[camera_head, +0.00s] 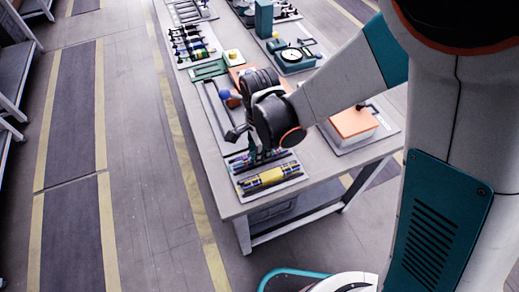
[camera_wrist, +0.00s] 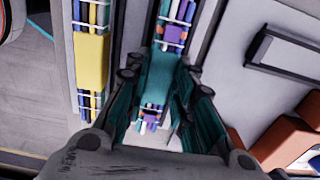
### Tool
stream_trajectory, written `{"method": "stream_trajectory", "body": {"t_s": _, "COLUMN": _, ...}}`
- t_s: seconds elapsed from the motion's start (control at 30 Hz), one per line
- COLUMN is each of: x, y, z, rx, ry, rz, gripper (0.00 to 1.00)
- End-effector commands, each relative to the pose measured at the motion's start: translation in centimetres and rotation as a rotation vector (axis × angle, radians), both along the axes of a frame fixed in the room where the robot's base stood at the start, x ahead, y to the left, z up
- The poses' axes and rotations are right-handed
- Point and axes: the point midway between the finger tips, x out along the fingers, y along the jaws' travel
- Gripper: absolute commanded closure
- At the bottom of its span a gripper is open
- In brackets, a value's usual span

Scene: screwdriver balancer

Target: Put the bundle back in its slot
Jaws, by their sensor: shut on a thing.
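My gripper (camera_head: 257,153) points down over the near end of the bench. In the wrist view my gripper (camera_wrist: 160,76) has its fingers on both sides of a bundle (camera_wrist: 178,12), shut on its teal middle part. In the head view the bundle (camera_head: 240,162) shows only in part behind the gripper. I cannot tell whether it is raised or resting in a slot. A yellow-sleeved bundle (camera_wrist: 91,60) lies beside it, roughly parallel; it also shows in the head view (camera_head: 265,180).
The grey bench (camera_head: 228,204) ends just beyond the yellow bundle. An orange-topped box (camera_head: 353,122) stands to the right. A grey frame with a handle (camera_wrist: 290,55) lies to the right in the wrist view. Several tool trays (camera_head: 191,44) and a teal device (camera_head: 291,56) lie farther back.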

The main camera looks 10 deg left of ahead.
Motion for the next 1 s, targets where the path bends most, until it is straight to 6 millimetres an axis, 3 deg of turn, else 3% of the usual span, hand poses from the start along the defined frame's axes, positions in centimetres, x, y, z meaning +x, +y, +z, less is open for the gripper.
{"method": "stream_trajectory", "body": {"t_s": 0.43, "x": 0.00, "y": 0.00, "z": -0.11, "rx": 0.000, "ry": 0.000, "rz": 0.000, "gripper": 1.00}}
{"method": "stream_trajectory", "body": {"t_s": 0.47, "x": 0.00, "y": 0.00, "z": -0.11, "rx": 0.000, "ry": 0.000, "rz": 0.000, "gripper": 0.75}}
{"method": "stream_trajectory", "body": {"t_s": 0.57, "x": 0.00, "y": 0.00, "z": -0.11, "rx": 0.000, "ry": 0.000, "rz": 0.000, "gripper": 0.54}}
{"method": "stream_trajectory", "body": {"t_s": 1.0, "x": -0.01, "y": -0.01, "z": 0.55, "rx": 0.000, "ry": 0.000, "rz": 0.000, "gripper": 0.54}}
